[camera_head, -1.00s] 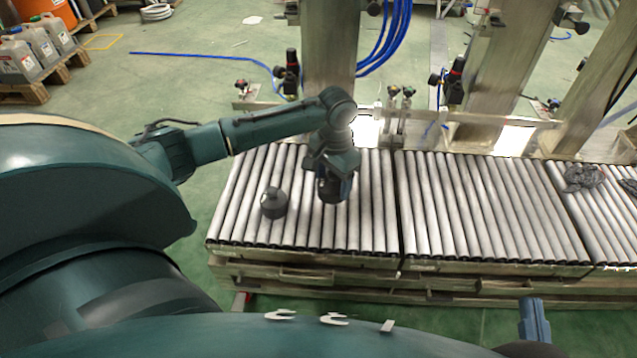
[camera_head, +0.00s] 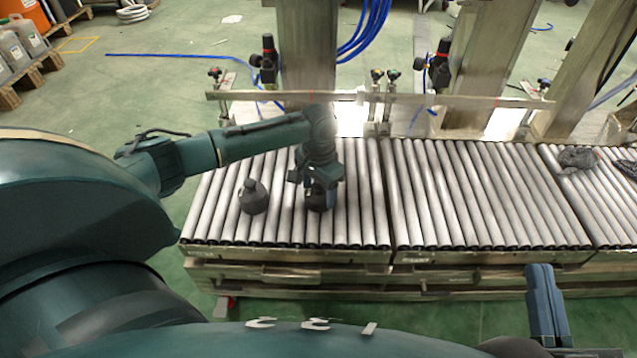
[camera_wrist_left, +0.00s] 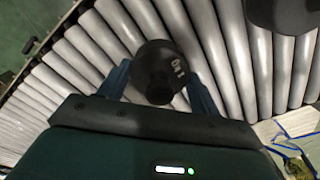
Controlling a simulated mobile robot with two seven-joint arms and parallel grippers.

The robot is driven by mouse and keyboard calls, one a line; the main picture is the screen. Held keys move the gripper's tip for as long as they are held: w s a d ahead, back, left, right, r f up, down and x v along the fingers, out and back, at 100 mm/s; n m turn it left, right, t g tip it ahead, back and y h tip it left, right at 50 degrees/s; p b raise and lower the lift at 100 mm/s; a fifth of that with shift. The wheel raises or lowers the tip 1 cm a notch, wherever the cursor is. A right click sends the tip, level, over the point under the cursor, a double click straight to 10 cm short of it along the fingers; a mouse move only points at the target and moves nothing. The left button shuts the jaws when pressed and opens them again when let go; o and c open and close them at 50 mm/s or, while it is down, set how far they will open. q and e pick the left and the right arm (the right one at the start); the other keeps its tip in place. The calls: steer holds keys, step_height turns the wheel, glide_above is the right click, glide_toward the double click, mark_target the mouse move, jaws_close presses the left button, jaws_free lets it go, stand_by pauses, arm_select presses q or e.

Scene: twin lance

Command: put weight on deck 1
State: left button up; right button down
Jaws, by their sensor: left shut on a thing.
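A dark grey weight (camera_wrist_left: 158,72) with pale marking sits between the blue fingers of my left gripper (camera_wrist_left: 160,88), which is shut on it. In the head view this weight (camera_head: 318,203) shows just below my left gripper (camera_head: 320,190), over the left roller section (camera_head: 362,215); whether it touches the rollers I cannot tell. A second dark weight (camera_head: 253,199) with a narrow top stands upright on the same rollers, to the left. My right gripper (camera_head: 545,290) shows only as blue fingers at the lower right, apart from both weights. No deck label is readable.
A second roller section (camera_head: 480,200) lies to the right and is clear. A third section (camera_head: 600,200) at the far right carries a dark crumpled thing (camera_head: 578,158). Metal posts (camera_head: 306,60) and a rail with valves (camera_head: 380,97) stand behind the rollers.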

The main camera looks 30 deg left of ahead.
arm_select(q)
steer(key=shift+f, duration=0.7)
steer(key=shift+w, duration=0.1)
arm_select(e)
steer(key=shift+w+d+r+n+t+y, duration=0.15)
steer(key=shift+r+n+y, duration=0.1)
steer(key=shift+r, duration=0.15)
steer(key=shift+w+a+r+n+t+y, duration=0.1)
steer(key=shift+w+r+n+t+y, duration=0.05)
steer(key=shift+r+n, duration=0.15)
arm_select(q)
steer(key=o, duration=1.8)
steer(key=shift+f, duration=0.15)
steer(key=shift+c, duration=0.2)
